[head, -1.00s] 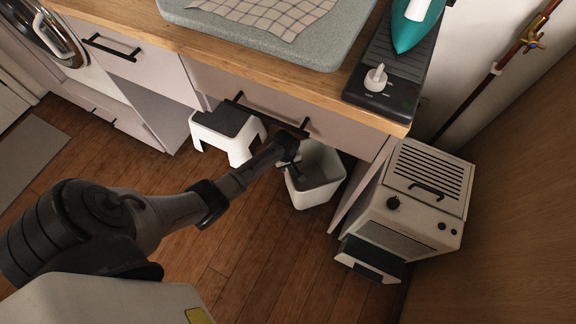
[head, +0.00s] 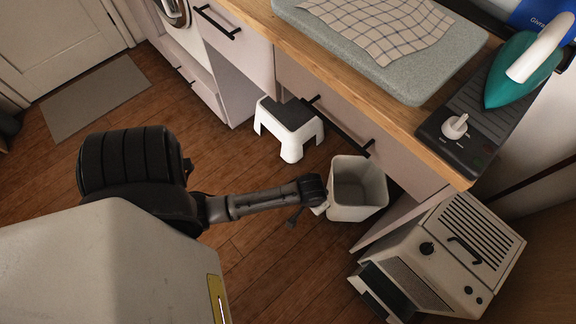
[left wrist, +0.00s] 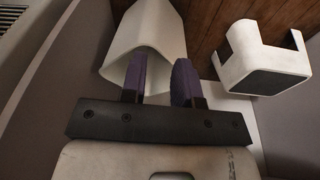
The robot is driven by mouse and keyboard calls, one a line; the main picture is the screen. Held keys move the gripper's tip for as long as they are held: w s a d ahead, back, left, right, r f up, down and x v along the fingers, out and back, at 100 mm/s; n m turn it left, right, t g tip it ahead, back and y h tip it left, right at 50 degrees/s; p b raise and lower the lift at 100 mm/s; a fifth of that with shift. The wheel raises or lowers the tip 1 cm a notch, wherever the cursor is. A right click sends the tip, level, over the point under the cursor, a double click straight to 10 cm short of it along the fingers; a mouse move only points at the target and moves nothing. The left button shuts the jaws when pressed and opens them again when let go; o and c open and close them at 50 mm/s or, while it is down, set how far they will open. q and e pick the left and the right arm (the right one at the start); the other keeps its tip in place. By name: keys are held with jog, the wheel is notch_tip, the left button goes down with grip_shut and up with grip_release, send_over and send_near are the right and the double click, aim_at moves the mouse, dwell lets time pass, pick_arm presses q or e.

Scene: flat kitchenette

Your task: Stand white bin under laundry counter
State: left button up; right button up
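The white bin (head: 370,207) stands upright, open end up, on the wood floor at the front of the open space under the counter (head: 420,130). My left gripper (head: 322,208) is low at the bin's left side, close to its rim. In the left wrist view the two purple fingers (left wrist: 160,82) are apart. The left finger overlaps the opening of the bin (left wrist: 155,25) and the right one is by its right edge; I cannot tell whether they touch it. My right gripper is not in view.
A white step stool (head: 290,128) with a dark top stands left of the bin. A white slatted appliance (head: 455,250) stands to the right, beside the counter's end panel. A drawer handle (head: 340,125) juts out above the bin. Floor in front is clear.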

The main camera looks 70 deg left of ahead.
pick_arm(q)
jog(key=s+d+r+m+t, duration=0.1)
jog(key=s+d+r+m, duration=0.5)
jog(key=s+r, duration=0.5)
jog(key=shift+r+t+h, duration=0.3)
jog(key=shift+r, duration=0.05)
jog(key=shift+o, duration=0.3)
jog(key=shift+r, duration=0.1)
dwell(0.5)
